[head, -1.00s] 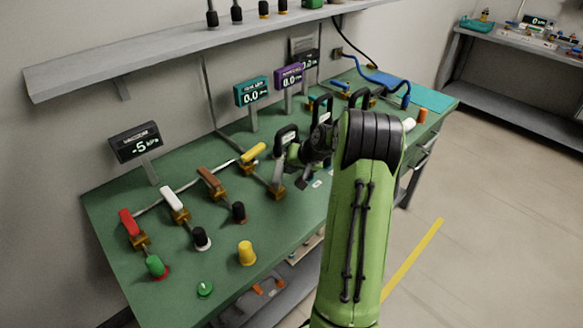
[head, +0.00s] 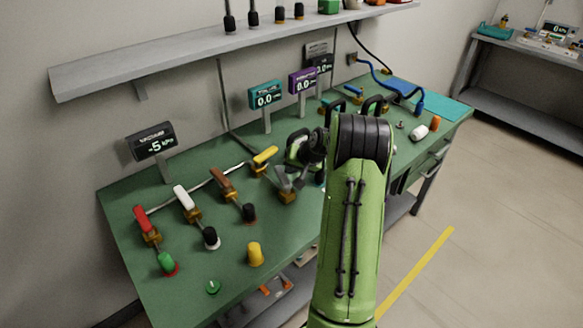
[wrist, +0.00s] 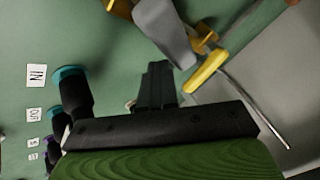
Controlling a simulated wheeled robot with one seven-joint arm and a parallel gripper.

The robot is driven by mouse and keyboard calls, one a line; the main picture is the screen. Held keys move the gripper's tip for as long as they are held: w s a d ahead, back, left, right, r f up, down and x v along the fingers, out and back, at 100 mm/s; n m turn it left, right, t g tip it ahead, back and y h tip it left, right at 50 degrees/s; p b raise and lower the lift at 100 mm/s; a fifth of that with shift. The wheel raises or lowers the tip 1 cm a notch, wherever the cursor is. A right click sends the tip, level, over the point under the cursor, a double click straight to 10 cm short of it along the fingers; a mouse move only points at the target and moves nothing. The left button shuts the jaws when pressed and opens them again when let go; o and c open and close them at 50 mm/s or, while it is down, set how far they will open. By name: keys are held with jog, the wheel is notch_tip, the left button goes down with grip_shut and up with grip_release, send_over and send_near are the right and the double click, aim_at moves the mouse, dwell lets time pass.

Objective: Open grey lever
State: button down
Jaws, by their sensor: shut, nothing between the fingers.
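The grey lever (head: 282,178) is on a brass valve (head: 287,197) on the green bench, to the right of the yellow lever (head: 264,156). In the wrist view, the grey lever (wrist: 165,30) shows as a broad grey handle at the top. My gripper (wrist: 160,70) is shut and empty. Its dark fingertips are close below the grey handle; whether they touch it I cannot tell. In the head view, my green arm hides part of the bench, and the fingers are hard to make out beside the lever.
The yellow lever (wrist: 207,69) is close to the right of my fingers. Brown (head: 222,181), white (head: 184,197) and red (head: 144,219) levers line up to the left. Black-handled fittings (wrist: 75,93) stand at the left in the wrist view. Display signs (head: 265,95) stand behind.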

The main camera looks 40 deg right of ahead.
jog(key=shift+w+a+n+y, duration=0.4)
jog(key=shift+n+y, duration=0.2)
jog(key=shift+n, duration=0.2)
jog(key=shift+w+a+p, duration=0.1)
jog(key=shift+w+p, duration=0.05)
jog(key=shift+p, duration=0.15)
jog(key=shift+w+a, duration=0.1)
jog(key=shift+r, duration=0.1)
jog(key=p+v, duration=0.3)
jog(key=v, duration=1.2)
jog(key=shift+s+r, duration=0.25)
